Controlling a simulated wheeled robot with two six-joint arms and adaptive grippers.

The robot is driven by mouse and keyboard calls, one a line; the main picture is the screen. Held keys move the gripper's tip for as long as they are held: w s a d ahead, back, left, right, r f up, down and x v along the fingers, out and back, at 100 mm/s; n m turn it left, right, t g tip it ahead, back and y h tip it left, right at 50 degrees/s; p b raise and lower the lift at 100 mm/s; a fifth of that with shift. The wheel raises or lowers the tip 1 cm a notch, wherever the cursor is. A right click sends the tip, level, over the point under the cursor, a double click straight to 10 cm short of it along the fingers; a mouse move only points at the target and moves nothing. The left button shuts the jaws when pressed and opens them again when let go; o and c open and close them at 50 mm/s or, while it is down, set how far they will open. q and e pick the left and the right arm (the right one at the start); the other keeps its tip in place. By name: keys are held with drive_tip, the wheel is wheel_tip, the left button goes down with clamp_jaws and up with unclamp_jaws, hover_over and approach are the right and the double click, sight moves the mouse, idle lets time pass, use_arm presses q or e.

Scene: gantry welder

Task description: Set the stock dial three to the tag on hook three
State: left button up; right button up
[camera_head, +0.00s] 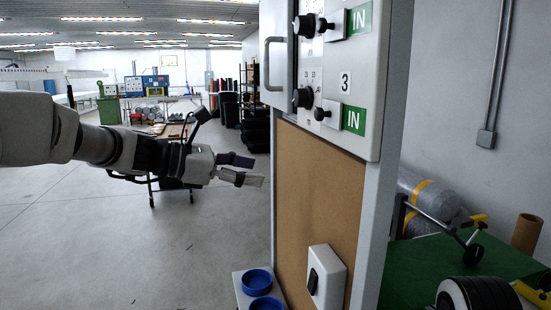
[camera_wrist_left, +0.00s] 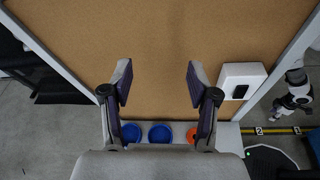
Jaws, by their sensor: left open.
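A pale upright panel on the right carries a label 3 (camera_head: 346,83). Beside it a larger black knob (camera_head: 302,98), seen side-on, stands out from the panel face; its setting cannot be read. A smaller black knob (camera_head: 320,114) sits next to it, and a green IN tag (camera_head: 354,119) is just right of that. My left gripper (camera_head: 252,172) is open and empty, left of and below the knobs, clear of the panel. In the left wrist view its spread fingers (camera_wrist_left: 160,82) face bare corkboard (camera_wrist_left: 155,45); no knob shows there. My right gripper cannot be identified in either view.
A second knob row with another IN tag (camera_head: 360,18) is above. A white switch box (camera_head: 327,277) is on the corkboard; blue dishes (camera_head: 257,282) stand below. A green table (camera_head: 405,278) is right. An unidentified grey-white arm-like part (camera_wrist_left: 293,92) shows in the wrist view.

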sight(295, 98)
use_arm(q)
drive_tip(key=s+r+m+h, duration=0.1)
drive_tip(key=s+r+h, duration=0.35)
drive_tip(key=r, duration=1.05)
drive_tip(key=shift+g+y, duration=0.3)
drive_tip(key=shift+y, duration=0.25)
drive_tip(key=p+x, duration=0.1)
drive_tip(key=x, duration=0.1)
drive_tip(key=p+x, duration=0.1)
drive_tip(key=x, duration=0.2)
drive_tip(key=f+p+x, duration=0.1)
drive_tip(key=x, duration=0.1)
drive_tip(key=shift+s+d, duration=0.1)
drive_tip(key=shift+d, duration=0.25)
drive_tip(key=shift+d+p, duration=0.3)
drive_tip(key=shift+d, duration=0.1)
drive_tip(key=shift+s, duration=0.2)
drive_tip(key=shift+a, duration=0.1)
drive_tip(key=shift+c, duration=0.4)
drive_tip(key=shift+w, duration=0.15)
drive_tip(key=c, duration=0.5)
clamp_jaws()
use_arm(e)
drive_tip(key=r, duration=0.3)
drive_tip(key=shift+s+a+r, duration=0.25)
drive_tip(key=shift+s+r, duration=0.1)
drive_tip(key=shift+r, duration=0.05)
